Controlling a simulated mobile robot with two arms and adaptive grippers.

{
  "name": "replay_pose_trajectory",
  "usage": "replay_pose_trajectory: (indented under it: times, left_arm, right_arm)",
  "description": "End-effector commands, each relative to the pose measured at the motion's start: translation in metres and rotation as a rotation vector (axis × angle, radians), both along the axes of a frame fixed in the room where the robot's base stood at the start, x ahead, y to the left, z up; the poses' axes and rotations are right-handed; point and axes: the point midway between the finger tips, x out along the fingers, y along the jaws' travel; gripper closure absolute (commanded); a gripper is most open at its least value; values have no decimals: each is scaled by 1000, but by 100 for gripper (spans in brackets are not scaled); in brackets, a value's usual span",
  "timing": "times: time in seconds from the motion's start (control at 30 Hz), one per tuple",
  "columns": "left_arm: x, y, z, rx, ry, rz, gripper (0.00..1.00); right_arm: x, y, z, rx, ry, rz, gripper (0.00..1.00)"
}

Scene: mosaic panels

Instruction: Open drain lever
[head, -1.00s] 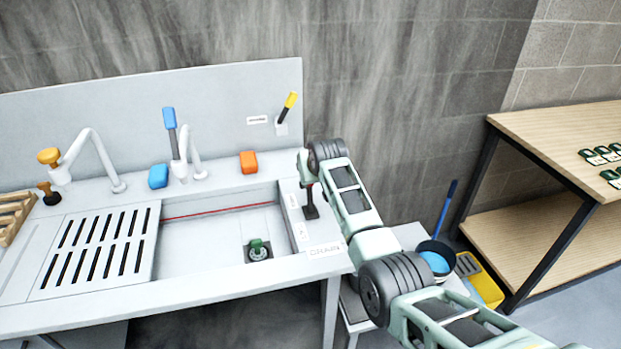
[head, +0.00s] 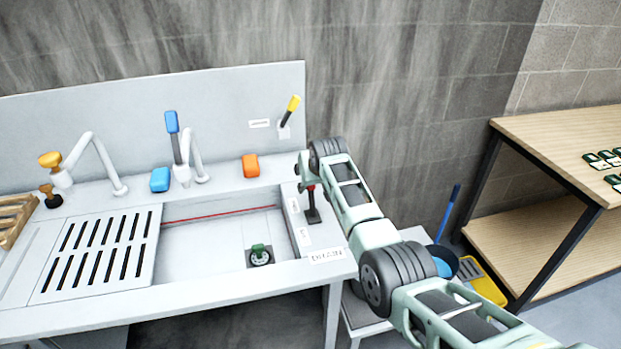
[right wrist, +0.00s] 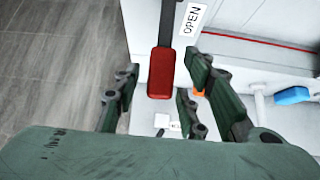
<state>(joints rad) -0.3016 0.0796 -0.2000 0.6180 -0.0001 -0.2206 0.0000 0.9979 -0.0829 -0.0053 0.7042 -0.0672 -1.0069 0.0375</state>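The drain lever (head: 312,213) stands on the right rim of the sink, beside a DRAIN label (head: 326,255). In the head view its dark base and a bit of red show, and my right arm covers its top. In the right wrist view the red handle (right wrist: 161,74) on a dark shaft lies in the gap between the fingers of my right gripper (right wrist: 161,66). These fingers are open, with visible gaps on both sides of the handle. An OPEN label (right wrist: 191,19) is beside the shaft. My left gripper is not in view.
The sink basin (head: 205,240) has a green-topped drain (head: 260,256). A yellow-tipped lever (head: 290,112), an orange block (head: 250,166), a blue block (head: 160,180) and a blue-handled faucet lever (head: 173,135) are behind it. A wooden shelf (head: 560,150) stands right.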

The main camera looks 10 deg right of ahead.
Motion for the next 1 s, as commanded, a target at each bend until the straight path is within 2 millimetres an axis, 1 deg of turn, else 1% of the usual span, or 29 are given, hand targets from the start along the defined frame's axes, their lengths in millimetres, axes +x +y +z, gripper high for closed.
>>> replay_pose_trajectory:
  times: [0.3,0.47,0.67,1.0]
  left_arm:
    - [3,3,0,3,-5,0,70]
    - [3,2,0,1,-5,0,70]
    - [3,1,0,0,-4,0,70]
    - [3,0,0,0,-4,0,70]
  right_arm:
    - [0,0,1,2,0,-1,59]
    - [-4,0,7,2,-2,-1,59]
    - [-18,0,22,2,-2,-1,59]
    - [-50,-1,61,2,-3,0,59]
